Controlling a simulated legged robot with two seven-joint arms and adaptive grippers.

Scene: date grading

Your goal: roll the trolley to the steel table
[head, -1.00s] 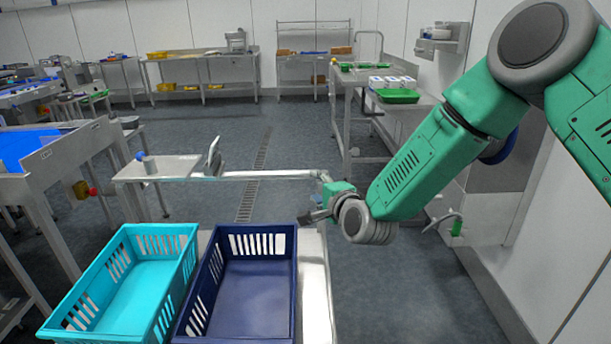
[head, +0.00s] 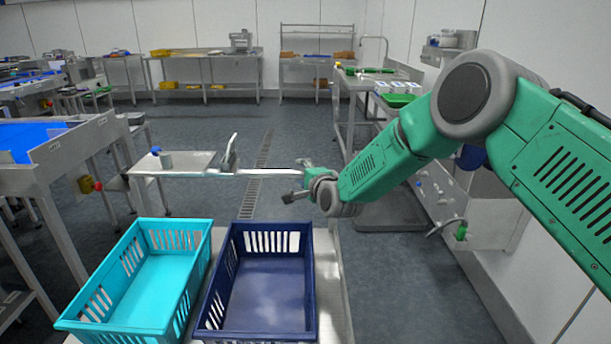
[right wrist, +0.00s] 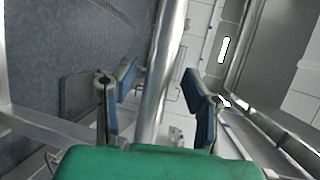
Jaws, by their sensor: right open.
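The trolley (head: 336,290) is at the bottom of the head view, its pale top carrying a turquoise crate (head: 195,262) and a navy crate (head: 311,285). Both crates look empty. A bright steel bar (head: 262,172) runs across beyond the crates; I cannot tell if it belongs to the trolley. My right gripper (head: 296,182) is open at the bar's right end. In the right wrist view the steel bar (right wrist: 166,60) passes between its spread fingers (right wrist: 160,88), with gaps on both sides. A steel table (head: 352,82) with green trays stands beyond, at right. My left gripper is out of view.
A small steel stand (head: 180,163) is left of the bar. A steel workbench with a blue surface (head: 40,135) is close on the left. More steel tables (head: 205,55) line the back wall. Grey floor (head: 220,115) is open in the middle; a wall unit (head: 480,215) is at right.

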